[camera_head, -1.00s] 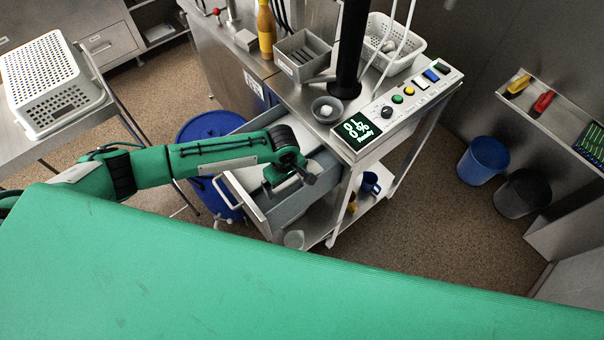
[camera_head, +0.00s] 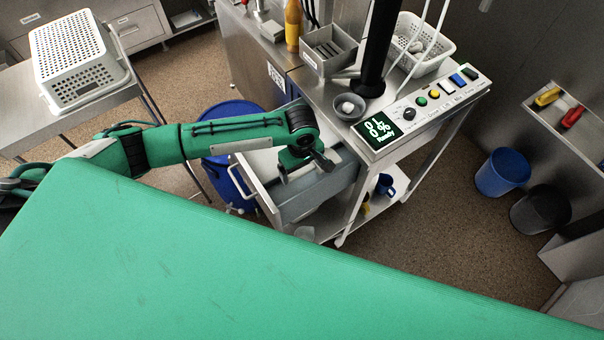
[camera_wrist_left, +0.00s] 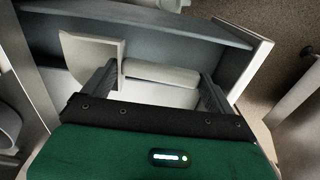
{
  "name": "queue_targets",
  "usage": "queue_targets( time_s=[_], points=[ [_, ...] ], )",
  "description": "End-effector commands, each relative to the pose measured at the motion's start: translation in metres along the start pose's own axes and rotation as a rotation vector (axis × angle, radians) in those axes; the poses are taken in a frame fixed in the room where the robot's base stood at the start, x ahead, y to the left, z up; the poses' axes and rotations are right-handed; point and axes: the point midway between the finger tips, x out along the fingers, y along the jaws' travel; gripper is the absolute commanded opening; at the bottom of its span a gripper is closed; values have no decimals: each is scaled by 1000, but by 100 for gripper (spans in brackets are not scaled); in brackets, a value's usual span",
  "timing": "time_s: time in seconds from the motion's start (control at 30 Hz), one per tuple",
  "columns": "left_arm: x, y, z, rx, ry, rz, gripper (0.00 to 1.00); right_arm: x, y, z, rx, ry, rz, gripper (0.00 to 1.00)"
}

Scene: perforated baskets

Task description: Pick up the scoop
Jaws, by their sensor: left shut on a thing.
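The pale scoop (camera_wrist_left: 160,75) lies in the open drawer (camera_head: 264,190) of the steel trolley, with a flat upright pale part (camera_wrist_left: 88,53) at its left in the left wrist view. My left gripper (camera_head: 308,172) reaches down into that drawer, and in the left wrist view its two dark fingers (camera_wrist_left: 155,88) stand on either side of the pale bar of the scoop, shut on it. In the head view the scoop is hidden by my left gripper and the drawer. My right gripper is in neither view.
The drawer's walls surround my left gripper closely. On the trolley top stand a small grey bowl (camera_head: 350,107), a dark column (camera_head: 375,50), a control panel (camera_head: 425,105) and a white perforated basket (camera_head: 428,62). A blue barrel (camera_head: 226,172) stands beside the drawer.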

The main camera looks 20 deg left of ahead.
Motion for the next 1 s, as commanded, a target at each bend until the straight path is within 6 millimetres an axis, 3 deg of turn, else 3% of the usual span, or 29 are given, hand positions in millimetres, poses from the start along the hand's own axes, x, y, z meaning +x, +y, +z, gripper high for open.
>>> queue_targets(
  time_s=[0.3,0.5,0.7,1.0],
  points=[
    [-90,1,0,2,1,7,61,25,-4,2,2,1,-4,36],
    [-133,1,0,1,2,5,61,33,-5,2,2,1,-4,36],
    [-154,0,0,1,0,3,61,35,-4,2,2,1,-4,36],
    [-158,0,0,1,0,1,61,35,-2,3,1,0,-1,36]
  ],
)
